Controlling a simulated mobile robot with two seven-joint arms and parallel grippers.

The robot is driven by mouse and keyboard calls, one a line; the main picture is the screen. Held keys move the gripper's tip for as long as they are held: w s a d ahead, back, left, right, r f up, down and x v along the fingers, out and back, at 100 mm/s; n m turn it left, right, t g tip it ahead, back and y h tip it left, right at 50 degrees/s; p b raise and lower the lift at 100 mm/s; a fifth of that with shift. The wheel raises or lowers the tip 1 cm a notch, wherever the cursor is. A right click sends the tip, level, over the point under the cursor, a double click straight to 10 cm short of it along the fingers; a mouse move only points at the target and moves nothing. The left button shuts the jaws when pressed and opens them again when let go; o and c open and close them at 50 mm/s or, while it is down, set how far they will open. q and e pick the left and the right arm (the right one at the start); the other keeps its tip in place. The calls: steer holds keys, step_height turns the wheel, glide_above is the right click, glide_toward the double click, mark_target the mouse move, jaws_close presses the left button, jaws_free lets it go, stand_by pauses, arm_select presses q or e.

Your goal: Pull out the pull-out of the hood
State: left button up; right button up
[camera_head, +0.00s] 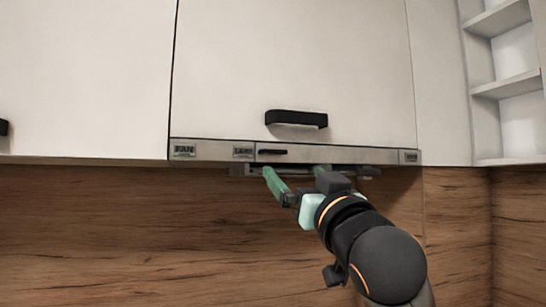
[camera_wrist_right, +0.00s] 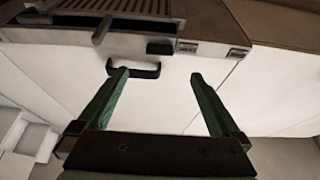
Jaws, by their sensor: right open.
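The hood's pull-out is a slim grey metal front strip (camera_head: 340,154) under the white wall cabinet, with FAN and other small labels. It looks nearly flush with the cabinet front. In the right wrist view the strip (camera_wrist_right: 210,49) crosses the top, turned over, with the vented underside beside it. My right gripper (camera_head: 293,171) reaches up from below, its two green fingers open and empty, tips just under the strip's lower edge in the head view. In the right wrist view its fingers (camera_wrist_right: 157,76) stand apart; no contact with the strip shows. My left gripper is not in view.
A black handle (camera_head: 296,119) sits on the cabinet door (camera_head: 290,60) just above the strip; in the right wrist view this handle (camera_wrist_right: 148,73) shows near one fingertip. Open shelves (camera_head: 505,85) stand at the right. The wooden splashback (camera_head: 120,235) lies behind and is clear.

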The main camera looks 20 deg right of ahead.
mark_target(275, 153)
steer(key=p+x, duration=0.4)
steer(key=x, duration=0.6)
steer(key=shift+r, duration=0.2)
steer(key=shift+w+r, duration=0.15)
steer(key=shift+w, duration=0.4)
steer(key=shift+c, duration=0.2)
jaws_close()
